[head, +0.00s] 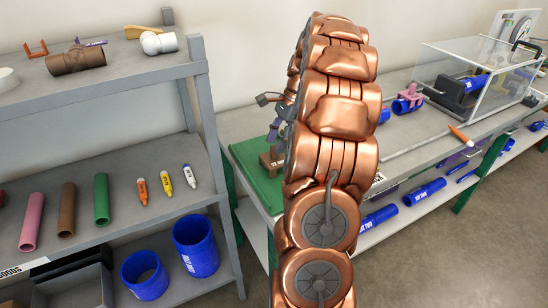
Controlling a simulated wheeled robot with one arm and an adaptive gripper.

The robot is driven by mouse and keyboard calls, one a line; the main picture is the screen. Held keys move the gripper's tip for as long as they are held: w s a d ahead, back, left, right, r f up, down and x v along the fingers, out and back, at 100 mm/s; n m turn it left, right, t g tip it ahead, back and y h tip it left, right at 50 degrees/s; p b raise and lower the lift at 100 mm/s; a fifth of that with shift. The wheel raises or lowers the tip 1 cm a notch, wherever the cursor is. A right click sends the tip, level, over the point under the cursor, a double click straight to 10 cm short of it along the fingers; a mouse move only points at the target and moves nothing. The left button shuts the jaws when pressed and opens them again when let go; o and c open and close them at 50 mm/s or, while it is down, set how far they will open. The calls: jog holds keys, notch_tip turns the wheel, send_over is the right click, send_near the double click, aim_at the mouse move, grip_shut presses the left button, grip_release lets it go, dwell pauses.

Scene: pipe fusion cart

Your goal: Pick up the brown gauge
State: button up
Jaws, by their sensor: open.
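A small brown block (270,161), the likely brown gauge, sits on a green mat (243,163) on the bench, partly hidden by my copper-coloured arm. I cannot tell its full shape. My gripper (274,132) is mostly hidden behind the arm, just above the brown block, pointing down. It is open, with nothing seen between its fingers; I cannot tell whether it touches the block. Other brown things are a short brown fitting (77,62) on the upper left shelf and a brown tube (67,210) on the shelf below.
The grey shelf unit (130,76) stands at left, holding pink and green tubes, markers and blue sleeves (195,246). To the right on the bench are a clear box (480,75), a blue pipe in a pink clamp (405,104) and an orange-handled tool (459,136).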

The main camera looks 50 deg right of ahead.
aim_at(275, 157)
jog(key=shift+x, duration=1.1)
grip_shut()
